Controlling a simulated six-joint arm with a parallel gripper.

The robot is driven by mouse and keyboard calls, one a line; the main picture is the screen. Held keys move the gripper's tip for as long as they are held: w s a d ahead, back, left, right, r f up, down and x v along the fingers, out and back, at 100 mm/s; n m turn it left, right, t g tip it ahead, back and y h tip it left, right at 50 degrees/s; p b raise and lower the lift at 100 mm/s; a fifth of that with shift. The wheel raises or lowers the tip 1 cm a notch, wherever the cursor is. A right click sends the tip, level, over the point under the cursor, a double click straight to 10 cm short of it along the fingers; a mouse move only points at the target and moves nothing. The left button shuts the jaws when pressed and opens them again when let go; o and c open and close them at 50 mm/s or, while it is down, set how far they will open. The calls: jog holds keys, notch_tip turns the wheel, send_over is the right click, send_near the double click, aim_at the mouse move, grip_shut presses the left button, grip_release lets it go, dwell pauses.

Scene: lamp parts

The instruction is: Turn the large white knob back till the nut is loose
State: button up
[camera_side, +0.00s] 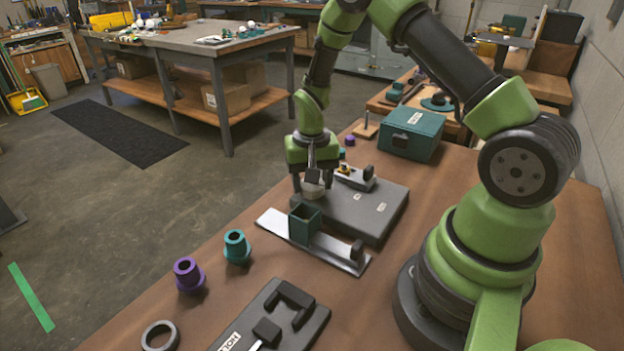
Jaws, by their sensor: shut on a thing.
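The large white knob (312,188) shows as a pale round part at the left side of the dark grey fixture plate (365,219). My gripper (313,182) points down over it, with its fingers shut on the knob. The fingers cover much of the knob. I cannot make out a nut, and I cannot tell how far the knob is turned.
A metal strip with a teal square holder (305,222) lies in front of the plate. Teal (237,247) and purple (188,275) collars, a grey ring (160,336) and a dark fixture (272,322) are nearer. A teal box (412,134) stands behind.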

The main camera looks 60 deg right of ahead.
jog(key=n, duration=1.2)
jog(key=shift+a+n, duration=0.1)
jog(key=shift+n, duration=0.2)
dwell(0.4)
jog(key=o, duration=0.9)
notch_tip(320, 180, up, 10)
jog(key=shift+r, duration=0.1)
